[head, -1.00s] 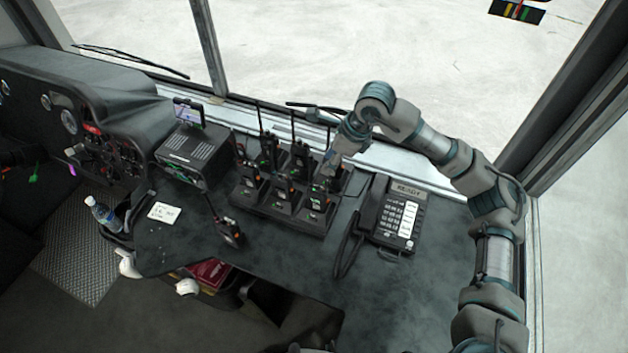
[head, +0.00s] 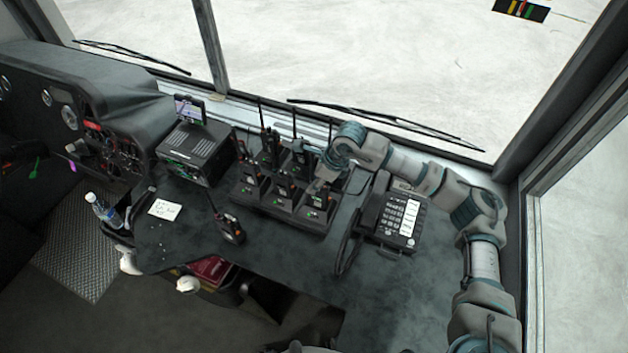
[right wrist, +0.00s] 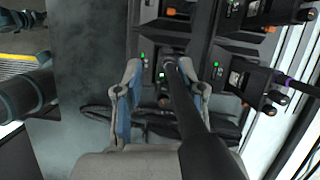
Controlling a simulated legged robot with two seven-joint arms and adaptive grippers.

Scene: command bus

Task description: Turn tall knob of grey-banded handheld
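Several black handhelds with antennas stand in a charger rack (head: 262,207) on the desk. My right gripper (head: 318,183) is low over the right part of the rack. In the right wrist view, its two fingers (right wrist: 164,80) are apart, on either side of a thick black antenna (right wrist: 196,118) running toward the camera. A handheld with a small green light (right wrist: 163,75) shows between the fingertips. I cannot make out a grey band, and the tall knob is not clear behind the antenna. Another handheld (right wrist: 250,82) at the right has a purple-banded antenna. My left gripper is out of view.
A desk phone (head: 395,215) with a corded handset is right of the rack, close under my right arm. A radio box (head: 193,152) with a small screen stands left. The windscreen is behind; the front right desk is clear.

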